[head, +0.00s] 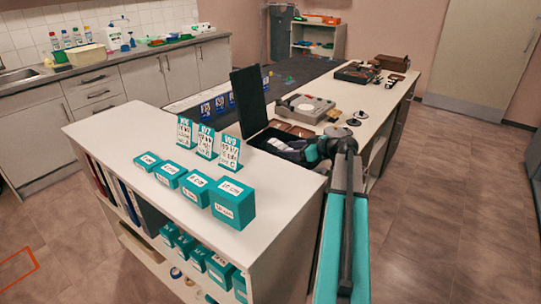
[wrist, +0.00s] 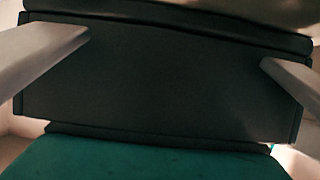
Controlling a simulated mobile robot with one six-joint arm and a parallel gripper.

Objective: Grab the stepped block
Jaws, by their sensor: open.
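My gripper (wrist: 175,52) is open, with its two pale fingers wide apart at the left and right of the wrist view. A dark panel fills the space beyond them, with a dark green surface below it; I cannot tell what these are. In the head view my arm reaches over the white counter beside an open black case (head: 252,97), and the gripper's fingers are not clear there. I cannot make out a stepped block in either view. It may be hidden or too small to tell.
Several labelled teal boxes (head: 233,203) and white cards (head: 230,152) stand on the near counter (head: 120,125). A sink counter (head: 130,58) runs along the back left. The floor at right (head: 450,190) is clear.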

